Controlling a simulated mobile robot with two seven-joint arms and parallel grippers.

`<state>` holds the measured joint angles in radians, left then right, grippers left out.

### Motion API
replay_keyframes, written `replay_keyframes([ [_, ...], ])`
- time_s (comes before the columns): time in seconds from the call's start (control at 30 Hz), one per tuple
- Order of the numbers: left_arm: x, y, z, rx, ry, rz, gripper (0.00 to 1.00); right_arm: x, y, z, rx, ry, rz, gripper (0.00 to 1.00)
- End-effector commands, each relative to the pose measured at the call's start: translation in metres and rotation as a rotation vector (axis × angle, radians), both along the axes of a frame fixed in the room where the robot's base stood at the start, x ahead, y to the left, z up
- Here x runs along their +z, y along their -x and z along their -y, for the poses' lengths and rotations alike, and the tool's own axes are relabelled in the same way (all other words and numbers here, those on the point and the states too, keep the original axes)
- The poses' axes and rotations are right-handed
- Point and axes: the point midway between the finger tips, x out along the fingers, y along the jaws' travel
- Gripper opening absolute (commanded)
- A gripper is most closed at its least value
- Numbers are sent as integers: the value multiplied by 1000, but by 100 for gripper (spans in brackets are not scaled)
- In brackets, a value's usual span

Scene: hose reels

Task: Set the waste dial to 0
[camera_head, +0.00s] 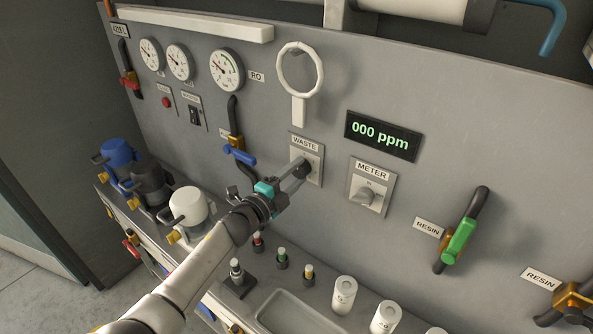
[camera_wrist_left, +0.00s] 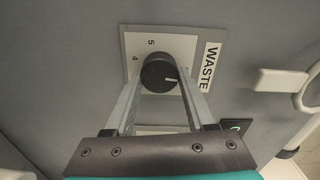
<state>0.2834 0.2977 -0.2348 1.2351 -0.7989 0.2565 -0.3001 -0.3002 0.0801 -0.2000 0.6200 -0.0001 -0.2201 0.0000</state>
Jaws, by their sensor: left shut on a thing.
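The waste dial (camera_wrist_left: 158,72) is a black round knob on a pale plate under the WASTE label (camera_head: 305,144). In the left wrist view its white pointer line points right, toward the WASTE lettering (camera_wrist_left: 209,67). The numerals 4 and 5 show on the plate; the others are hidden by my fingers or too faint. My left gripper (camera_head: 300,170) reaches in from the lower left and is shut on the dial, with one finger (camera_wrist_left: 189,98) on each side of it. It hides most of the dial in the head view. My right gripper is not in view.
The meter dial (camera_head: 364,196) is just right of the waste dial. A blue-handled valve (camera_head: 240,155) sits close to its left. The black display (camera_head: 383,135) reads 000 ppm. A white ring hook (camera_head: 300,69) is above. Bottles and a tray rim (camera_head: 268,302) are below.

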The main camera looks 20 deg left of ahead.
Motion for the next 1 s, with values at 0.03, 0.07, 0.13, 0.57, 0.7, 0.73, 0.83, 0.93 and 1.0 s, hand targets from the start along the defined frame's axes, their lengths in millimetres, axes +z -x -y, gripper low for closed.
replay_keyframes([
  [0.03, 0, 0, 0, 0, 23, -10, 0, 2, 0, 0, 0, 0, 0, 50],
  [0.07, 1, 0, 0, -1, 36, -15, 0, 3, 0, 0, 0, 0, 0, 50],
  [0.13, 1, 0, 0, -1, 66, -25, 0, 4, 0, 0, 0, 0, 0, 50],
  [0.57, 0, 0, 0, -1, 134, -50, 0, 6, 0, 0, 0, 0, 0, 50],
  [0.7, 0, 0, 0, -1, 136, -49, 0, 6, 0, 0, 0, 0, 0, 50],
  [0.73, 0, 0, 0, -1, 136, -49, 0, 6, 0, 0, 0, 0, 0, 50],
  [0.83, 0, 0, 0, -1, 136, -49, 0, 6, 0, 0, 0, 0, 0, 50],
  [0.93, 0, 0, 0, -1, 135, -49, 64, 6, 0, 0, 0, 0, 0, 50],
  [1.0, 0, 0, 0, -1, 135, -49, 72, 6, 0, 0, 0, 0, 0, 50],
])
